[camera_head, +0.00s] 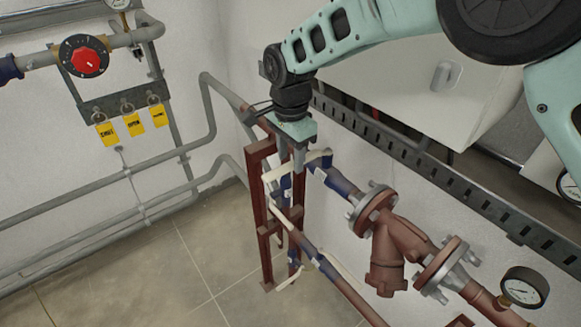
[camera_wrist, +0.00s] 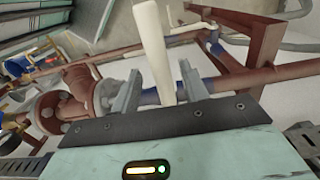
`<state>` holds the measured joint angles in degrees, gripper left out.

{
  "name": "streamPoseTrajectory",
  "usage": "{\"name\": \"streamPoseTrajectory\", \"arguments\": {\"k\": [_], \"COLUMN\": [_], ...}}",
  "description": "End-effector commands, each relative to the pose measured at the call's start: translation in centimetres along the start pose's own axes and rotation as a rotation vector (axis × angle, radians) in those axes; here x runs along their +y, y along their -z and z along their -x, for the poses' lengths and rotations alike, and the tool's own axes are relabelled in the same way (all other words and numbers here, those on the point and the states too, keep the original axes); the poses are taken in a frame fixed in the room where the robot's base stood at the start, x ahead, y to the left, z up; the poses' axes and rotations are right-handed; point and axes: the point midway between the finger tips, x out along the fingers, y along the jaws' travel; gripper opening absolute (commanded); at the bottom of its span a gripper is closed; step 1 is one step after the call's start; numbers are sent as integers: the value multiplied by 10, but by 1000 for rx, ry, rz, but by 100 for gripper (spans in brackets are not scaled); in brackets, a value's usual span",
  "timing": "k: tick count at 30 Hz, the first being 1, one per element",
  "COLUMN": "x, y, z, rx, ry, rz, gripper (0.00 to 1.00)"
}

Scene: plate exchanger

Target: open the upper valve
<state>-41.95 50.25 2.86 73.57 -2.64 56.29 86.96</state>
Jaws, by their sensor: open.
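The upper valve has a long cream lever (camera_head: 276,173) and sits on the upper pipe by the red-brown frame, with blue parts beside it. My gripper (camera_head: 293,155) points down right at this lever and partly hides it. In the wrist view the cream lever (camera_wrist: 152,45) runs between the two spread fingers of my gripper (camera_wrist: 157,90). The fingers are open, with a gap visible on each side of the lever; I cannot tell whether either touches it. A lower valve with another cream lever (camera_head: 343,269) is on the pipe below.
The red-brown frame (camera_head: 257,205) stands close by my gripper. A flanged red-brown fitting (camera_head: 388,255) and a gauge (camera_head: 524,287) are to the right. A red knob (camera_head: 86,61) and several yellow tags (camera_head: 133,124) are on the left wall. The tiled floor (camera_head: 170,270) is clear at front left.

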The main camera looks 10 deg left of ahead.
Motion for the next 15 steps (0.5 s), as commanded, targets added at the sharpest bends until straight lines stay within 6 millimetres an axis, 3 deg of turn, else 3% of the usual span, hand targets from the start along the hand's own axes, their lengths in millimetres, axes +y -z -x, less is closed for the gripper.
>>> {"name": "streamPoseTrajectory", "arguments": {"k": [3,13,15], "x": [0,0,0], "y": [0,0,0], "z": [-10,-11,-11], "rx": [0,0,0], "ry": [1,1,1], "rz": [0,0,0], "gripper": [45,45,28]}}
